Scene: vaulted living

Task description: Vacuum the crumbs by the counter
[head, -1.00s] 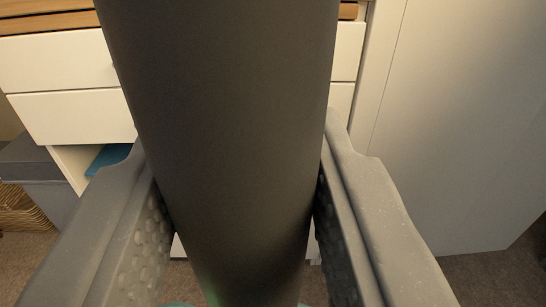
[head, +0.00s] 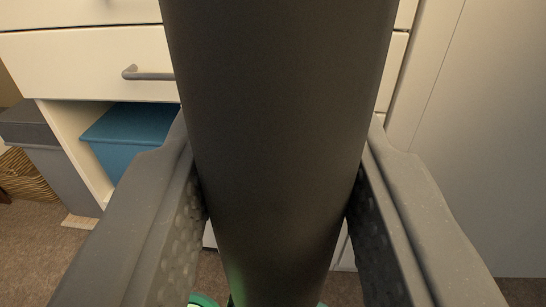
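A large dark grey cylinder (head: 278,130), seemingly the vacuum's body or handle, fills the middle of the head view. My gripper (head: 278,205) has one textured finger against each side of it and is shut on it. A bit of green (head: 203,300) shows below the cylinder at the bottom edge. The white counter unit with drawers (head: 80,58) stands behind it. No crumbs can be made out; the cylinder and the fingers hide much of the floor.
A blue bin (head: 132,135) sits in the open space under the drawers. A grey bin (head: 55,150) and a wicker basket (head: 22,178) stand at the left. A pale panel (head: 480,150) stands at the right. Brown carpet (head: 35,245) shows at lower left.

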